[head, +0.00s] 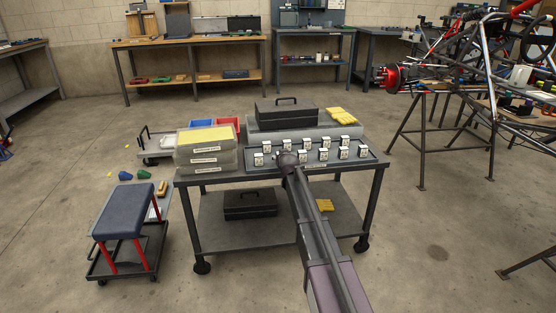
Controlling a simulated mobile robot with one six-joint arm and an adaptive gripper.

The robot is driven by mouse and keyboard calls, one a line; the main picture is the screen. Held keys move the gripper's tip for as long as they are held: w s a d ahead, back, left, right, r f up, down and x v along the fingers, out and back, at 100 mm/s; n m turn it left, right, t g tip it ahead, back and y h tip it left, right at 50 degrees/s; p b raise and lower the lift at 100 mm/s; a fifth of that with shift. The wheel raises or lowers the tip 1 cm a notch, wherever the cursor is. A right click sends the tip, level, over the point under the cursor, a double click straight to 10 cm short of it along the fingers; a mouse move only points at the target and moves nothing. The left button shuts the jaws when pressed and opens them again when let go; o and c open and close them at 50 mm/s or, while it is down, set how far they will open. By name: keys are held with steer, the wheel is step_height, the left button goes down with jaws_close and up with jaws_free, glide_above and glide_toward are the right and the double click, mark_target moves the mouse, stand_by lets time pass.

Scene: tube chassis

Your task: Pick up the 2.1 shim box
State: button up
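Several small white shim boxes (343,153) with dark marks stand in two rows on a dark tray (374,153) on top of a cart. Their labels are too small to read, so I cannot tell which is the 2.1 box. My arm reaches in from the bottom right. My gripper (284,158) is over the left part of the tray, close to the front-row boxes. Its fingers are too small and dark to show whether they are open or shut. The arm end hides part of the tray there.
The cart (230,177) also carries clear stacked bins (207,158), a black toolbox (286,113) and yellow packs (342,116). A blue-padded stool (123,211) stands left of it. A tube chassis (480,75) on stands is at right. The floor between cart and chassis is clear.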

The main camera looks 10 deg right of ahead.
steer(key=c, duration=0.5)
steer(key=shift+o, duration=0.2)
steer(key=shift+r, duration=0.1)
step_height(320, 180, up, 3)
steer(key=p, duration=0.3)
steer(key=shift+r+p, duration=0.2)
steer(key=shift+p, duration=0.1)
steer(key=s+d, duration=0.2)
steer(key=s, duration=0.5)
steer(key=s+d+r+p, duration=0.1)
steer(key=s+d, duration=0.2)
steer(key=s, duration=0.5)
steer(key=shift+r, duration=0.2)
steer(key=shift+s+d, duration=0.1)
